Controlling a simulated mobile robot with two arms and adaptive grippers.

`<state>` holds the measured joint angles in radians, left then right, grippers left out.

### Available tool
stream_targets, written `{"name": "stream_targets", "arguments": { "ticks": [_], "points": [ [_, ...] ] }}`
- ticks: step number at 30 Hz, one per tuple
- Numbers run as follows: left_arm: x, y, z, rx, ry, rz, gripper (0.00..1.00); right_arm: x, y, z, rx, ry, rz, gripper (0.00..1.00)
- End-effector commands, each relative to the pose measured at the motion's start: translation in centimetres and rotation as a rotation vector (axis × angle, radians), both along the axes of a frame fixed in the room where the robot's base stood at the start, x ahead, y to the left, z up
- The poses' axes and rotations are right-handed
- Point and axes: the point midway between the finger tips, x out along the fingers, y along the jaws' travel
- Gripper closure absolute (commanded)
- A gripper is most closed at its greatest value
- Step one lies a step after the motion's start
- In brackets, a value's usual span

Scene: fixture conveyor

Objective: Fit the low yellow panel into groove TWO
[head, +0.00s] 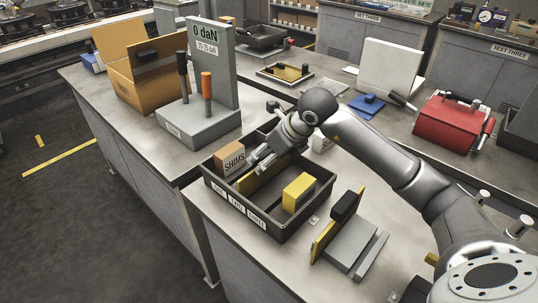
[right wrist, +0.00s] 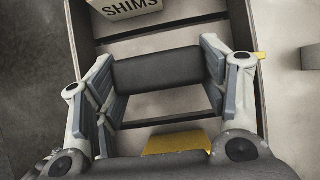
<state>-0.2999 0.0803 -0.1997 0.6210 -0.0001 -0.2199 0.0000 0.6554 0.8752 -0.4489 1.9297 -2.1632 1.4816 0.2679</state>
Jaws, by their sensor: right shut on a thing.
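A dark tray (head: 268,232) has labels ONE, TWO and THREE on its near wall. My right gripper (head: 262,160) is over the tray and shut on the dark grip bar (right wrist: 160,68) of a yellow panel (head: 252,182). The panel's near end is close to the label TWO. My fingers hide its top, and I cannot tell whether its lower edge sits in a groove. A small yellow bit shows beside a finger in the right wrist view. My left gripper is not in view.
A SHIMS box (head: 231,161) stands in the tray left of the panel, and a yellow block (head: 299,190) right of it. Another yellow panel with a black grip (head: 345,206) leans by a grey block (head: 353,243). A grey gauge stand (head: 228,65) is behind.

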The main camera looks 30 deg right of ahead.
Motion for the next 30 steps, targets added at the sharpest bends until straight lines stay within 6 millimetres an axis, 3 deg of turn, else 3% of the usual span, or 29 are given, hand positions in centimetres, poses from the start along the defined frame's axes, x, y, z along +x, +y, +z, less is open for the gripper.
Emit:
{"name": "stream_targets", "arguments": {
  "ticks": [30],
  "points": [
    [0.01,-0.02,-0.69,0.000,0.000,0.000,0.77,-0.01,0.01,-0.49,0.000,-0.001,0.000,0.61]
  ]
}}
